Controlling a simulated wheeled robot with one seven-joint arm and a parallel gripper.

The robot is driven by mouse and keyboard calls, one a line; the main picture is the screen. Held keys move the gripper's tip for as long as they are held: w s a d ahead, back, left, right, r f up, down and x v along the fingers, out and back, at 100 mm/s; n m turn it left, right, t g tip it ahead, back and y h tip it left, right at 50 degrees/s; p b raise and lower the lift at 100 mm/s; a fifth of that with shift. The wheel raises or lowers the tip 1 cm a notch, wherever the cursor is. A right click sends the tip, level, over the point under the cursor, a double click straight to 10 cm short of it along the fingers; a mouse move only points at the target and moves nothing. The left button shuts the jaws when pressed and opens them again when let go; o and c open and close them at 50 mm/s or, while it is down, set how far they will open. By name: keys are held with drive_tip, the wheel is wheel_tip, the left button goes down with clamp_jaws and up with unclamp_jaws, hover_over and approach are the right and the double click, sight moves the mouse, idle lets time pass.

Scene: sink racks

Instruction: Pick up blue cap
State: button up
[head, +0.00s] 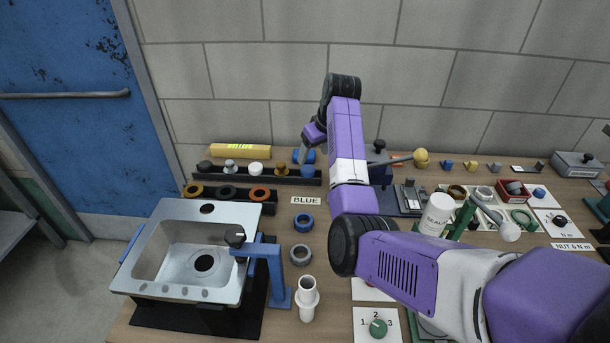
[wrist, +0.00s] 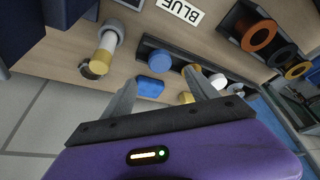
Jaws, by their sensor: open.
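A blue cap (head: 307,171) stands at the right part of the dark back rack (head: 225,174), in a row with other caps. It also shows in the wrist view (wrist: 160,61), just beyond my fingertips. A second blue piece (wrist: 150,87) lies beside the rack on the wall side. In the wrist view my gripper (wrist: 160,78) is open, its two grey fingers spread to either side of the two blue pieces with nothing held. In the head view my gripper is mostly hidden behind my arm, close to the rack's right end.
Gold (head: 279,168), white (head: 255,168) and grey caps stand left in the rack. A front rack holds coloured rings (head: 259,193). A metal sink (head: 150,245) with a blue faucet is at front left. A yellow box (head: 240,151) lies by the wall. Parts crowd the right.

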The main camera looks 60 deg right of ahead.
sight(308, 168)
drive_tip(key=shift+p+x, duration=0.45)
drive_tip(key=shift+x, duration=3.35)
drive_tip(key=c, duration=1.4)
drive_tip(key=shift+c, duration=0.2)
drive_tip(key=shift+r, duration=0.1)
